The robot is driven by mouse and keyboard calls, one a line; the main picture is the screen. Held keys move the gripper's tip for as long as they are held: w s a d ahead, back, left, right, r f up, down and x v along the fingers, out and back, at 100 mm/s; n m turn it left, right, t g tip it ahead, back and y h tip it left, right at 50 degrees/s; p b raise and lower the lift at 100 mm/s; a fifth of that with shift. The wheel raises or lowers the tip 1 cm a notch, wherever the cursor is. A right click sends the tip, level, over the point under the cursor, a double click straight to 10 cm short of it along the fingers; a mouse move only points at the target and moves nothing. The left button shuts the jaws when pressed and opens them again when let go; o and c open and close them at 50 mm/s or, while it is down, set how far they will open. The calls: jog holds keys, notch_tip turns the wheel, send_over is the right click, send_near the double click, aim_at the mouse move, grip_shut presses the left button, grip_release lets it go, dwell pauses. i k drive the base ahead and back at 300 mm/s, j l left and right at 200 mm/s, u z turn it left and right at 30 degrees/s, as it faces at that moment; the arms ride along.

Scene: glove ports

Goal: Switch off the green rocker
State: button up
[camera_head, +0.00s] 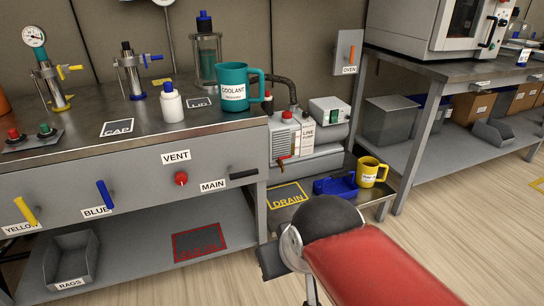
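Nothing stands in front of the rocker in this view.
A white unit with a red-handled tap (283,160) is left of the rocker box. The teal COOLANT mug (236,88) stands at the bench edge. An OVEN switch plate (348,52) is on the wall above.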

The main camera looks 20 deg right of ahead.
aim_at(334, 120)
jog(key=i+l, duration=0.2)
jog(key=i, duration=0.2)
jog(key=i+l+z, duration=0.1)
jog(key=i, duration=0.25)
jog(key=i+l, duration=0.25)
jog(key=i, duration=0.15)
